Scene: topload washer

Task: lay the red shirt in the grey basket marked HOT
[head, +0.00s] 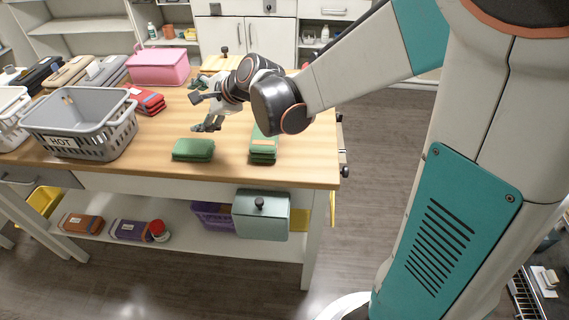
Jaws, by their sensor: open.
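The red shirt (146,101) lies folded on the wooden table, just right of and behind the grey basket. The grey basket (112,139) stands at the table's left front, with a white label reading HOT (62,142) on its front. Little of its inside can be made out. My gripper (202,112) is open, with its fingers over the table to the right of the red shirt. It is apart from the shirt and no object shows between its fingers.
Two green folded cloths (193,150) (263,152) lie near the table's front edge. Several grey and tan folded cloths (68,72) lie behind the grey basket. A white basket (12,118) stands at far left.

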